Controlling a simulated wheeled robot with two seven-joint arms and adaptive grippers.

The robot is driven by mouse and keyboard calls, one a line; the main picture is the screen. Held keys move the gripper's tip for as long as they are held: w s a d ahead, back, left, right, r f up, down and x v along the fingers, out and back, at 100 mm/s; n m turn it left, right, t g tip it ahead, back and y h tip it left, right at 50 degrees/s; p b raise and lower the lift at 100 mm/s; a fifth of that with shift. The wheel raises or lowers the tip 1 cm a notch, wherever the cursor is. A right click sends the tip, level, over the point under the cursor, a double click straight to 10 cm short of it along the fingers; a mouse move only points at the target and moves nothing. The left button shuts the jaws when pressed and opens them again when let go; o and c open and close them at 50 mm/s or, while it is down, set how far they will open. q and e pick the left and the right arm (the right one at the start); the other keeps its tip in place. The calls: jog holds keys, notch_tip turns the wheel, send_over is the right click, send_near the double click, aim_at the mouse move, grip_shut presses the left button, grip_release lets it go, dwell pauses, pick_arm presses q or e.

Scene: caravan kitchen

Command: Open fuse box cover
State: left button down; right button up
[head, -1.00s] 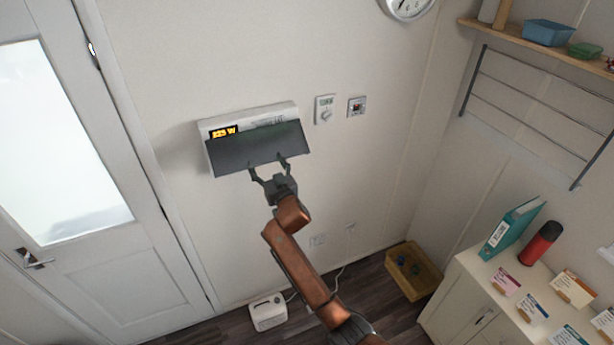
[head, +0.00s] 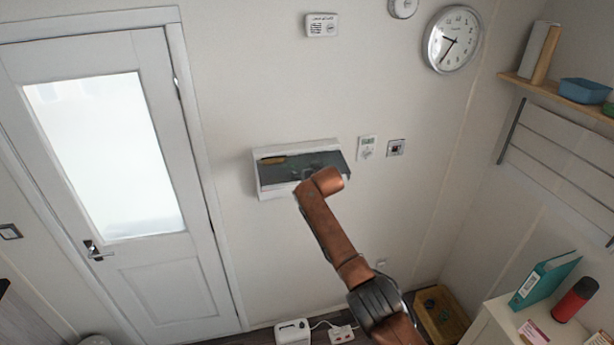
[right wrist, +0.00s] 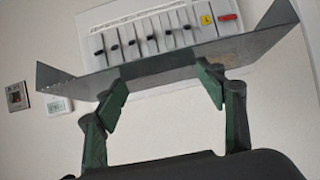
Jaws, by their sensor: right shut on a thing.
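The fuse box (head: 262,180) is a white box on the wall beside the door. Its dark grey cover (head: 330,160) stands tilted out from it. In the right wrist view the cover (right wrist: 150,72) angles away from the white box, and a row of black switches with a yellow and a red one (right wrist: 170,32) shows behind it. My right gripper (right wrist: 163,82) is shut on the cover's edge with both fingers. In the head view that gripper is mostly hidden behind my brown forearm. My left gripper is not in view.
A white door (head: 130,260) is at left. A thermostat (head: 367,147) and a small wall panel (head: 396,147) are right of the box. A clock (head: 453,40), a shelf (head: 560,92) and a cabinet (head: 490,325) are further right. Wall below the box is clear.

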jog(key=shift+w+a+r+g+p, duration=0.15)
jog(key=shift+r+g+p, duration=0.2)
jog(key=shift+r, duration=0.2)
jog(key=o, duration=1.7)
jog(key=shift+w+f, duration=0.15)
jog(key=shift+f, duration=0.1)
jog(key=shift+s, duration=0.2)
jog(key=v, duration=1.2)
jog(key=shift+w+r, duration=0.1)
jog(key=shift+w, duration=0.05)
